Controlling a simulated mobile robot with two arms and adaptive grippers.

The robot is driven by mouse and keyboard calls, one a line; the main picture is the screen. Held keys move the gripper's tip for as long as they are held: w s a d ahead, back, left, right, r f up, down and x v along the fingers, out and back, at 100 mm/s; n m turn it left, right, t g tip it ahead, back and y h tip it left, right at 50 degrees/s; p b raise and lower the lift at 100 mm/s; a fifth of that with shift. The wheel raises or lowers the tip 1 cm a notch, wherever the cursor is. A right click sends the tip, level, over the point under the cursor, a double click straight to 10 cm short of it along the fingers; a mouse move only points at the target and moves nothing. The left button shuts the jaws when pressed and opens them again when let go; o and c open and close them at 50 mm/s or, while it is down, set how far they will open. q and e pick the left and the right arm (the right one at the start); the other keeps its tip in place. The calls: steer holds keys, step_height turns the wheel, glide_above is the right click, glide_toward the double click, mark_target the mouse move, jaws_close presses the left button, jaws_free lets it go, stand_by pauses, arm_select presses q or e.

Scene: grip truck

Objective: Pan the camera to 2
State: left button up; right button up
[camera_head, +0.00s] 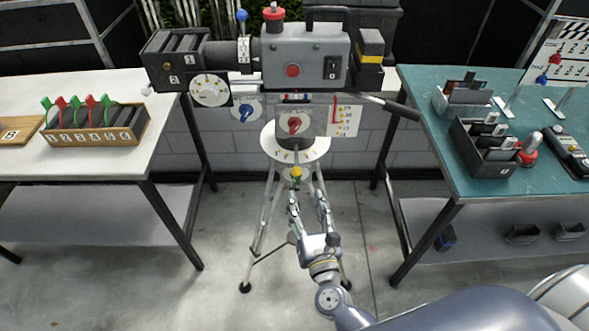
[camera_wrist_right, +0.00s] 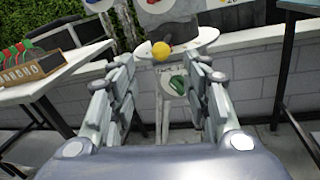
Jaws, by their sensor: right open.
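A grey film camera (camera_head: 303,57) with a lens box at its left end stands on a tripod. Under it is a round white pan plate (camera_head: 310,148) with marks too small to read. A yellow knob (camera_head: 296,173) sits at the plate's near edge. My right gripper (camera_head: 308,196) is open and empty just in front of and below the knob. In the right wrist view, the open fingers (camera_wrist_right: 162,75) frame the yellow knob (camera_wrist_right: 161,50), which lies beyond the fingertips, apart from them. The white plate (camera_wrist_right: 195,40) shows behind it. My left gripper is not in view.
A white table (camera_head: 80,165) on the left holds a wooden rack (camera_head: 100,137) of green and red clips. A teal table (camera_head: 465,177) on the right holds dark boxes and a clapperboard (camera_head: 562,50). A long dark-gripped handle (camera_head: 390,106) juts right from the camera. Floor around the tripod is clear.

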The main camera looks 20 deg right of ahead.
mark_target(298, 176)
steer(key=w, duration=0.3)
steer(key=w+p, duration=0.1)
steer(key=w, duration=0.2)
steer(key=w+d+p, duration=0.1)
steer(key=w, duration=0.2)
steer(key=shift+w, duration=0.75)
jaws_close()
